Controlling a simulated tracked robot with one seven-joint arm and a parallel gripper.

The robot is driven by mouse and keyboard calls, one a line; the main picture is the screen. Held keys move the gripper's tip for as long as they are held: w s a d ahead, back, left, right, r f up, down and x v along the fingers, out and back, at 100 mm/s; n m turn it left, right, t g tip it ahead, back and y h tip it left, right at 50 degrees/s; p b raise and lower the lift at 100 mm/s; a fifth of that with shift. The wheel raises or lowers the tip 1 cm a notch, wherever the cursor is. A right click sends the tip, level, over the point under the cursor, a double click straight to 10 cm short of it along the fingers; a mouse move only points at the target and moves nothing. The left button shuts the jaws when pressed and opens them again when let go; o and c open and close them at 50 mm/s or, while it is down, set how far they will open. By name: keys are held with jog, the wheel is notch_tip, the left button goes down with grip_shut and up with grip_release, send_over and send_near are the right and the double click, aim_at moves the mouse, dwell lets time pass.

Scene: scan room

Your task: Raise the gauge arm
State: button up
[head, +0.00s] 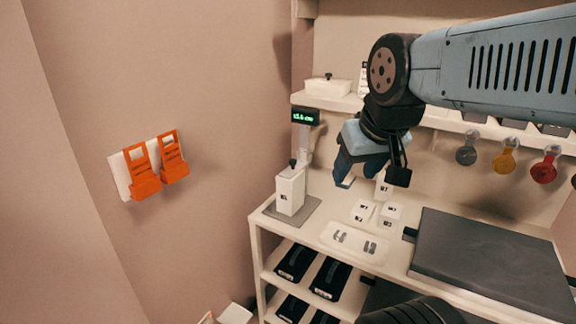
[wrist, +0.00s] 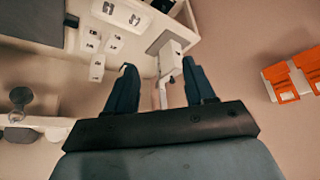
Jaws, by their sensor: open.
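The gauge stands at the left end of the bench, with a grey base plate (head: 297,213), a light post (head: 304,145) and a small dark display (head: 305,116) with green digits on top. A white block (head: 290,192) with a black knob on top stands on the plate; it also shows in the wrist view (wrist: 173,58). I cannot clearly tell the gauge arm from the post. My gripper (head: 352,178) is open and empty, just right of the gauge, pointing down. In the wrist view, the post shows between and beyond the fingers of my gripper (wrist: 160,72).
Small white numbered blocks (head: 363,211) and a white tray (head: 355,242) lie on the bench right of the gauge. A dark slab (head: 485,258) covers the right side. Orange holders (head: 158,165) hang on the left wall.

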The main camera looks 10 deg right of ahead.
dwell(0.4)
jog(key=g, duration=0.1)
send_over(293, 160)
jog(key=s, duration=0.6)
notch_tip(293, 160, down, 5)
jog(key=x, duration=1.4)
jog(key=shift+r, duration=0.1)
jog(key=shift+c, duration=0.4)
grip_shut()
